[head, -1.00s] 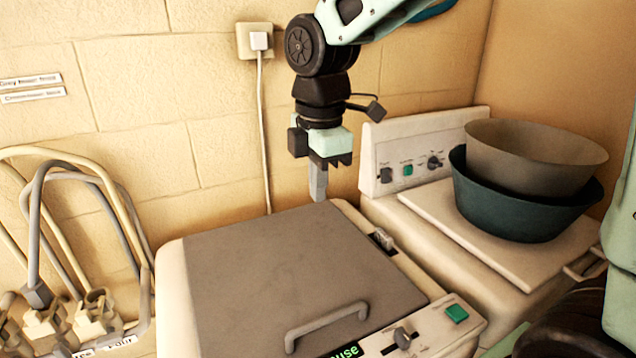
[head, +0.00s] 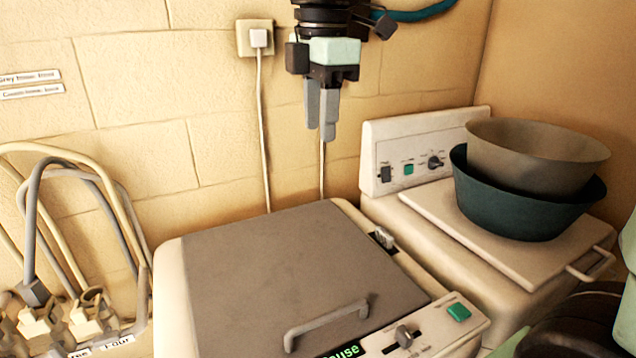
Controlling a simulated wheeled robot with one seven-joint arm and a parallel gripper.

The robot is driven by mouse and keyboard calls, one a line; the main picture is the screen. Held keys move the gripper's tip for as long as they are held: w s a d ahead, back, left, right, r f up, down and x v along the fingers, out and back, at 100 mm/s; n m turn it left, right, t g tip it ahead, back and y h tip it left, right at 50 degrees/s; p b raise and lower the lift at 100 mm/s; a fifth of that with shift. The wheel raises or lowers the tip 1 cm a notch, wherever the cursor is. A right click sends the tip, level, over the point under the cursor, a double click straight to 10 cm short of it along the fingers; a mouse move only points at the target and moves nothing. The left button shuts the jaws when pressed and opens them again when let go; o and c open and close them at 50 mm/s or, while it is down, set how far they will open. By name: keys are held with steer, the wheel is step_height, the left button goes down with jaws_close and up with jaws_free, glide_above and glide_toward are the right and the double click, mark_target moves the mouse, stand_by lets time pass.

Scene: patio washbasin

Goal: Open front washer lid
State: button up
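The front washer (head: 172,290) is a cream box with a closed flat grey-brown lid (head: 275,260). A bar handle (head: 326,322) stands up near the lid's front edge. My gripper (head: 321,135) hangs pointing down above the back of this washer, well clear of the lid and handle. Its two grey fingers look close together with little or no gap, seen at an angle, and I cannot tell whether they are fully shut. Nothing shows between them.
A second cream washer (head: 400,215) stands behind right, with two stacked bowls (head: 535,180) on its lid. Hoses and taps (head: 60,300) are at the left. A control strip (head: 425,335) edges the front washer. The air above the grey lid is free.

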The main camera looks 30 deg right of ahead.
step_height(320, 180, up, 7)
steer(key=shift+s, duration=0.25)
